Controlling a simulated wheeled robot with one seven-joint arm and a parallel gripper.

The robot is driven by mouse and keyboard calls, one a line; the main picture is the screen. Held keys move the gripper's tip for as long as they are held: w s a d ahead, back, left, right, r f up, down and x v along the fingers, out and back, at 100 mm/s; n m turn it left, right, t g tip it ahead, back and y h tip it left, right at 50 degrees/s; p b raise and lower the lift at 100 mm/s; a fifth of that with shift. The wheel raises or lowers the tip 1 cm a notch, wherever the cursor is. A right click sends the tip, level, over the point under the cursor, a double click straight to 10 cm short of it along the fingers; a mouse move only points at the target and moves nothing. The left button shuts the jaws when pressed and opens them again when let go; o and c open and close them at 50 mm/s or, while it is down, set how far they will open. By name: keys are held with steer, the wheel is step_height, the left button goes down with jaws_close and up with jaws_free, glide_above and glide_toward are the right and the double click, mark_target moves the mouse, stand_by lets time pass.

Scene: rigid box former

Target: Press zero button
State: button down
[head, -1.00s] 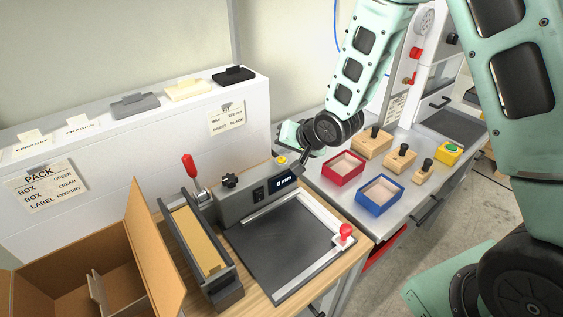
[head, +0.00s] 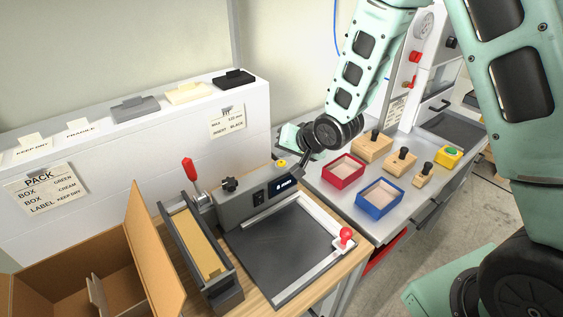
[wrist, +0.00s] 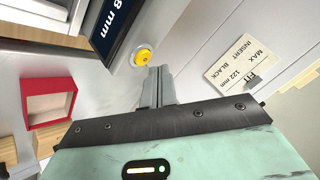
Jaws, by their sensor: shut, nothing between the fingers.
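The round yellow button (wrist: 144,56) sits on the grey housing of the measuring station, beside a dark display (wrist: 112,28) of which "8 mm" shows in the wrist view. In the head view the button (head: 281,163) is on top of the housing, behind the display (head: 283,184), whose reading is too small to tell. My gripper (wrist: 158,70) is shut and empty. Its fingertips are very close beside the button in the wrist view; the button's face is uncovered. I cannot tell whether they touch the housing. In the head view the fingers are partly hidden and small.
A black knob (head: 230,184) and a red-handled lever (head: 189,169) stand left of the button. A red tray (head: 343,171) and a blue tray (head: 379,199) are to the right.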

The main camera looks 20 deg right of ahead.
stand_by(0.8)
steer(key=shift+f+b, duration=0.35)
steer(key=shift+f, duration=0.1)
steer(key=shift+f+b, duration=0.4)
steer(key=shift+f, duration=0.05)
stand_by(0.6)
steer(key=shift+r, duration=0.1)
steer(key=shift+r+p, duration=0.7)
steer(key=shift+r, duration=0.1)
step_height(320, 180, up, 5)
steer(key=p, duration=0.4)
stand_by(0.8)
